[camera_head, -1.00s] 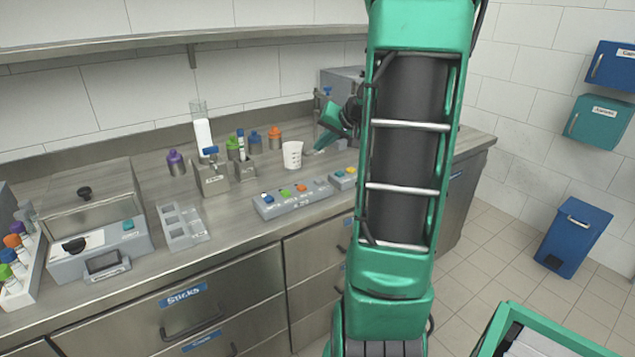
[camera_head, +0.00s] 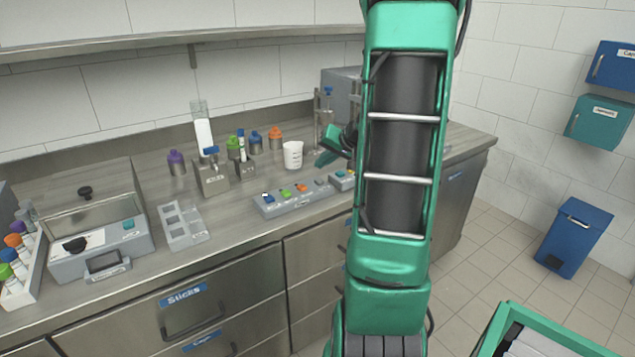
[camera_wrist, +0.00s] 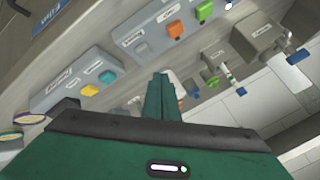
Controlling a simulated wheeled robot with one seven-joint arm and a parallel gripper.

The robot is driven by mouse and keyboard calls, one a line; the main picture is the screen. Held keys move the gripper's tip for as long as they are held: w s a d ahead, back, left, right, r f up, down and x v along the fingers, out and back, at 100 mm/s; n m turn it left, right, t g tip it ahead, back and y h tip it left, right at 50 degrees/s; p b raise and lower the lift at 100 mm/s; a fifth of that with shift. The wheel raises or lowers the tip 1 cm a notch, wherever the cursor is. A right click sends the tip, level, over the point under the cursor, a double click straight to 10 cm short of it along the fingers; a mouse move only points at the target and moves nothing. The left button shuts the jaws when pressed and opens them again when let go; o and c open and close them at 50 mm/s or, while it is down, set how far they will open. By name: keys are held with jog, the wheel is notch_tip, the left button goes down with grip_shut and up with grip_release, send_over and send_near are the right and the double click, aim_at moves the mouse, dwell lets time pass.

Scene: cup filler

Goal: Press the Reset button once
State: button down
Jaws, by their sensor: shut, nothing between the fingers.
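A long grey button panel (camera_head: 285,205) stands near the counter's front edge with blue, green, orange and grey buttons. Beside it on the right is a small panel (camera_head: 336,186) with a yellow and a blue button, partly hidden by my arm. The labels are too small to read, so I cannot tell which button is Reset. In the wrist view the yellow button (camera_wrist: 90,90) and blue button (camera_wrist: 107,76) lie left of my gripper (camera_wrist: 160,78); the orange button (camera_wrist: 175,28) lies above it. My gripper is shut and empty, above the counter behind the panels, touching no button.
A white measuring cup (camera_head: 293,155) stands just left of my gripper in the head view. A metal stand (camera_head: 325,110) is behind my gripper.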

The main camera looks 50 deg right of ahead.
jog(key=shift+f, duration=1.35)
jog(key=shift+f, duration=0.85)
dwell(1.8)
jog(key=shift+r, duration=0.9)
jog(key=shift+r, duration=0.1)
notch_tip(320, 180, up, 5)
jog(key=shift+f, duration=0.1)
dwell(0.6)
jog(key=shift+a, duration=0.1)
dwell(0.6)
